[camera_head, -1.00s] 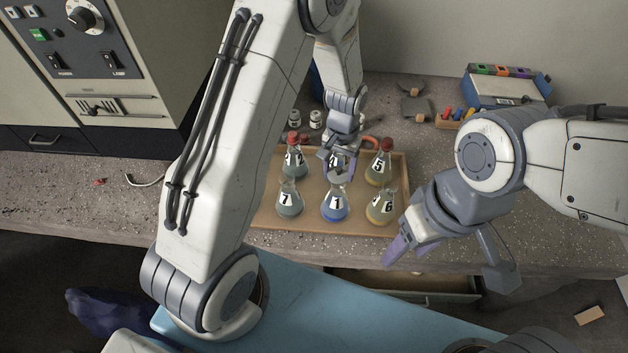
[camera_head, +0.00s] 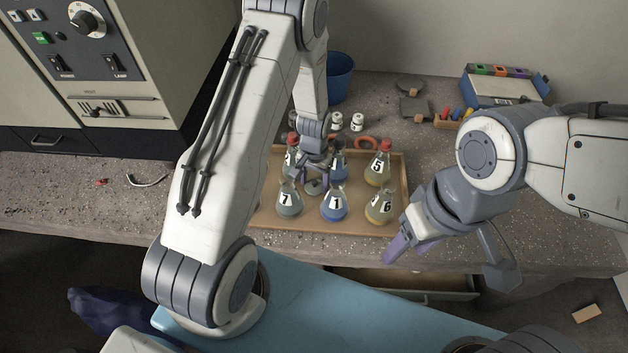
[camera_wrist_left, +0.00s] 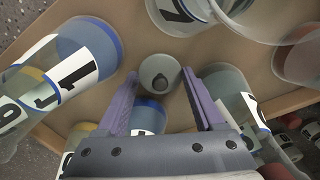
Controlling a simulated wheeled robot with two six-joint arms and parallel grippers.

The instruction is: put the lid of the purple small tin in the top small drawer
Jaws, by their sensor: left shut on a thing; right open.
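My left gripper (camera_head: 314,182) is over the tray among the flasks, its purple fingers on either side of a round grey lid with a dark knob (camera_wrist_left: 160,74). The lid shows between the fingertips in the left wrist view. A small grey piece of it shows under the gripper in the head view (camera_head: 315,188). I cannot make out a purple tin. My right gripper (camera_head: 396,248) is open and empty at the bench's front edge. Below that edge a drawer (camera_head: 440,292) stands pulled open; its inside is partly hidden by the right gripper and the bench.
A wooden tray (camera_head: 270,219) holds several numbered flasks, such as the blue flask 1 (camera_head: 334,208), close around the left gripper. White vials (camera_head: 357,122), a red ring (camera_head: 367,141) and a blue bin (camera_head: 340,78) are behind. The bench left of the tray is mostly clear.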

